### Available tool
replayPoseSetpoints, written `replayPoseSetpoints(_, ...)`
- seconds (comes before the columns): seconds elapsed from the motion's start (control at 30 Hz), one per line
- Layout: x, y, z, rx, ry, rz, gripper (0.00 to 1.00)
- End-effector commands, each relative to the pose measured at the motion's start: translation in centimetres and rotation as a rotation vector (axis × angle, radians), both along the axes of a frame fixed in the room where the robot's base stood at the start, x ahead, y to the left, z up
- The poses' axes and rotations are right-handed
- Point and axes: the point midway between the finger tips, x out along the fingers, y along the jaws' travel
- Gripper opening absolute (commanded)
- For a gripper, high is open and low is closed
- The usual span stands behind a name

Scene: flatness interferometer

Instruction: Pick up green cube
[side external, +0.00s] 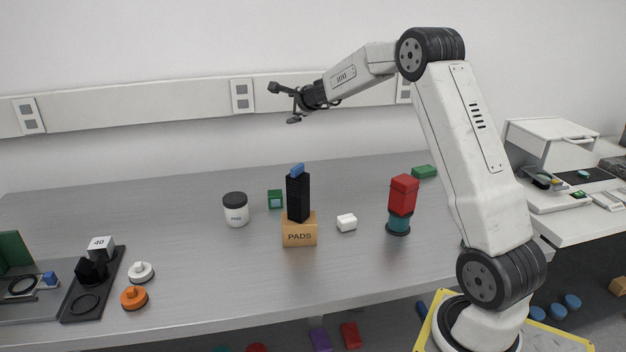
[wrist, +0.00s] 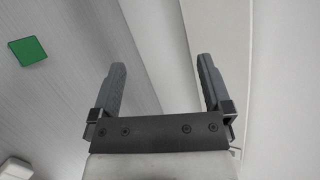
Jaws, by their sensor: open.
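A small green cube (side external: 275,199) with a pale square on its front face sits on the grey table, between a white jar and the PADS box. A flatter green block (side external: 424,171) lies at the back right of the table. The wrist view shows one plain green piece (wrist: 28,51) at upper left; I cannot tell which of the two it is. My gripper (side external: 287,103) is open and empty, high above the table's back in front of the wall rail. Its two fingers (wrist: 161,82) stand wide apart with nothing between them.
The PADS box (side external: 299,236) carries a tall black block (side external: 298,198) with a blue piece on top. The dark-lidded jar (side external: 236,211), a white block (side external: 347,222) and a red block (side external: 403,194) on a teal base stand nearby. The table's left back is clear.

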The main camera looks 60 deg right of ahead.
Motion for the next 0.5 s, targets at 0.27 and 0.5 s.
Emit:
replayPoseSetpoints(0.27,2.2,0.3,0.5,0.276,-0.122,0.165,1.0)
replayPoseSetpoints(0.5,2.3,1.0,0.6,0.532,-0.141,0.303,1.0)
